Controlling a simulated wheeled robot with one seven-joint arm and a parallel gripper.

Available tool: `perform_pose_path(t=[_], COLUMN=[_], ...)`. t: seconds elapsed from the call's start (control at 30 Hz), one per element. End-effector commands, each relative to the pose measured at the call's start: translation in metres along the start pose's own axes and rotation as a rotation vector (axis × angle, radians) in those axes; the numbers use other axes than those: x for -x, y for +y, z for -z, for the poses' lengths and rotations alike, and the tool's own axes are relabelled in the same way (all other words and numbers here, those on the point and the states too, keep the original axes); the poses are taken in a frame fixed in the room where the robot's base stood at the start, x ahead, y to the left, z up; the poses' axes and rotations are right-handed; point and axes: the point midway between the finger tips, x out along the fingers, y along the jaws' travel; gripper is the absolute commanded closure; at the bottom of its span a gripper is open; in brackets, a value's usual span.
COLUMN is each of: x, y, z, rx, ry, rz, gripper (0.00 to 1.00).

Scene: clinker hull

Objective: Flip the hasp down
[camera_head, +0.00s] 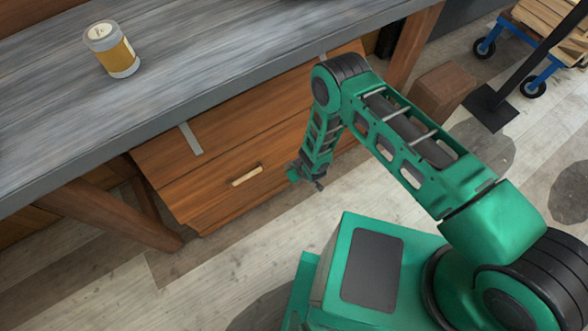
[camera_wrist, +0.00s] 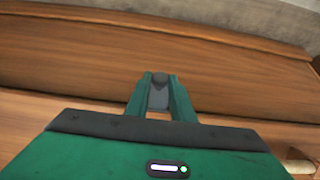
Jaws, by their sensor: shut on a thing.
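The wooden chest (camera_head: 225,165) stands under the workbench, its front facing me. In the wrist view the chest's brown boards (camera_wrist: 225,80) fill most of the picture. My gripper (camera_head: 308,180) is at the right part of the chest's front in the head view. In the wrist view, my gripper's two green fingers (camera_wrist: 158,80) are close together, with a small dark grey plate, seemingly the hasp (camera_wrist: 158,97), between them. In the head view the hasp is hidden by my gripper and arm, so its angle is hard to tell.
The workbench (camera_head: 180,70) overhangs the chest, with a yellow-labelled can (camera_head: 112,50) on top. A pale wooden handle (camera_head: 246,176) and a grey metal strap (camera_head: 190,138) are left of my gripper. A brown box (camera_head: 442,92) stands to the right. The floor in front is clear.

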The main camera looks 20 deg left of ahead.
Motion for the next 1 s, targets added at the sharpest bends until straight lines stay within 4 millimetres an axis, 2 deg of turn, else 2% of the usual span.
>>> perform_pose_path(t=[0.2,0.23,0.3,0.67,0.77,1.0], x=[0.0,0.0,0.0,0.004,0.014,0.058], y=[0.002,0.002,0.001,0.001,0.001,0.001], z=[-0.001,-0.001,-0.001,0.0,0.0,0.001], rx=[0.001,0.001,0.001,0.0,0.0,0.0], ry=[-0.002,-0.002,-0.002,-0.002,-0.003,-0.002], rz=[-0.002,-0.002,-0.002,-0.001,0.0,0.0], gripper=[1.0,0.72,0.61,0.61,0.61,0.61])
